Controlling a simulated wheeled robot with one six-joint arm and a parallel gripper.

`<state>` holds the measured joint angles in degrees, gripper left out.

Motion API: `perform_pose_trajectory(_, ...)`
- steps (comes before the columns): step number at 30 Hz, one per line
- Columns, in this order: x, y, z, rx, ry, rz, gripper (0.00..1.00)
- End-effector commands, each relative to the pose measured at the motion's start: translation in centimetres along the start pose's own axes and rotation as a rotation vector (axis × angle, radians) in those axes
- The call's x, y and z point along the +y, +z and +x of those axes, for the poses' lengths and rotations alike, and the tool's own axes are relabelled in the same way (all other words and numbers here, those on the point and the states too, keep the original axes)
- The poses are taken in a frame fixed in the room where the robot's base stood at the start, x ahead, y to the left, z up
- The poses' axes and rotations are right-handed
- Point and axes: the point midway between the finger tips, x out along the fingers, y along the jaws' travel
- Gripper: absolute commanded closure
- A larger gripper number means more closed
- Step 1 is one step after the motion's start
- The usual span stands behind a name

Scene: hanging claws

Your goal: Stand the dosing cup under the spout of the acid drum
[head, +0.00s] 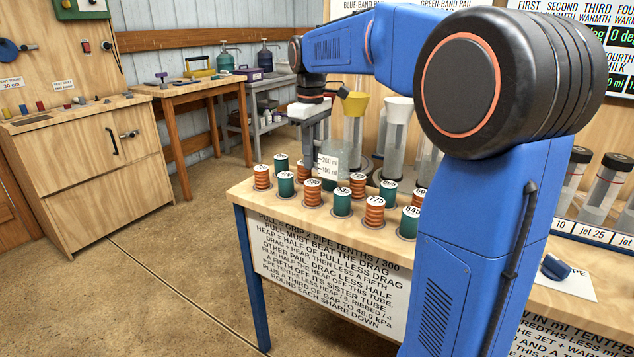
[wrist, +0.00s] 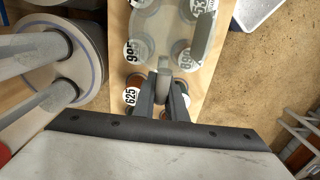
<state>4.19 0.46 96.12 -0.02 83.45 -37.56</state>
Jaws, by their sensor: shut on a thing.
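The dosing cup (head: 333,168) is a clear, see-through beaker with volume marks on its side. It looks upright and is held over the numbered spools at the left end of the bench. My gripper (head: 318,142) is shut on it. In the wrist view the cup (wrist: 150,22) is beyond my gripper (wrist: 164,75), whose fingers close on a grey handle-like part at its near side. Spools show through and beside the cup; I cannot tell its clearance above them. I cannot pick out an acid drum or its spout for certain in either view.
Orange and green spools (head: 285,184) crowd the bench top (head: 243,190). Tall tubes, one with a yellow funnel (head: 355,105), stand close behind the cup. A wooden table (head: 190,88), a grey shelf with bottles (head: 268,83) and a cabinet (head: 95,160) stand beyond open floor (head: 165,260).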

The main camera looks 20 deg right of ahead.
Motion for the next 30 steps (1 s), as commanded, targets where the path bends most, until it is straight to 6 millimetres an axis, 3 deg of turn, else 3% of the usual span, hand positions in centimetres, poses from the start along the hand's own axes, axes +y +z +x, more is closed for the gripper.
perform_pose_trajectory(3,0.0,0.1,1.8,-0.002,-0.001,0.000,1.00)
perform_pose_trajectory(11,0.0,0.0,3.6,-0.001,-0.001,0.000,1.00)
perform_pose_trajectory(18,0.0,0.0,6.4,-0.001,-0.001,0.000,1.00)
perform_pose_trajectory(30,0.0,0.0,6.9,0.000,0.000,0.000,1.00)
